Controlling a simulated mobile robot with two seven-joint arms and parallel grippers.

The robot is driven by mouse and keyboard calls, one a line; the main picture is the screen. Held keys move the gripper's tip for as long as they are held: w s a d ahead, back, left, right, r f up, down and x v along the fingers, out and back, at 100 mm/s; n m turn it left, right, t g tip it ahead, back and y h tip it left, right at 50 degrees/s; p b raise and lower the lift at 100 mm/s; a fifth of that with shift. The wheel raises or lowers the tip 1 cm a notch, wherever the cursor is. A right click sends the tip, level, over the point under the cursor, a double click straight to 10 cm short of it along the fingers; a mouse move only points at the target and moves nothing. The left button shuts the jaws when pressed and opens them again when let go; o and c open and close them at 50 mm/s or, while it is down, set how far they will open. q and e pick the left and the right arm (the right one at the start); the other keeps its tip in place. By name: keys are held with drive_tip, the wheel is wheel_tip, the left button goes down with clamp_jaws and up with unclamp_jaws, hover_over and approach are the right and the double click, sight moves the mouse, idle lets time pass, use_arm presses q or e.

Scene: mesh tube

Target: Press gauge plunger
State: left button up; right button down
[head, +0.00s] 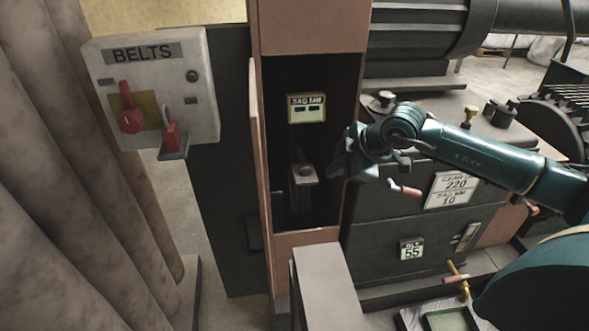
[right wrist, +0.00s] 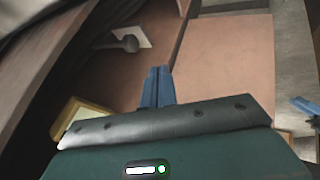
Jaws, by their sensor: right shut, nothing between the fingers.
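The gauge plunger (head: 304,170) is a small grey round knob on a light bracket, inside the dark upright recess in the middle of the head view. A display marked SAG MM (head: 306,108) hangs above it. My right gripper (head: 342,166) is shut and empty at the right edge of the recess, to the right of the plunger and apart from it. In the right wrist view its blue fingers (right wrist: 157,86) are together. The knob and its pale plate (right wrist: 130,42) show beyond them, up and to the left. My left gripper is not in view.
A pinkish frame (head: 309,28) and a narrow open door edge (head: 260,170) bound the recess. A white BELTS box (head: 150,88) with red handles stands left. A dark machine cabinet (head: 385,225) with small displays stands right. A grey block (head: 325,285) lies in front.

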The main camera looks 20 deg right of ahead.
sight(305, 171)
drive_tip(key=w+f, duration=0.8)
drive_tip(key=w, duration=0.1)
drive_tip(key=shift+w+a, duration=0.15)
drive_tip(key=shift+a, duration=0.3)
idle(0.4)
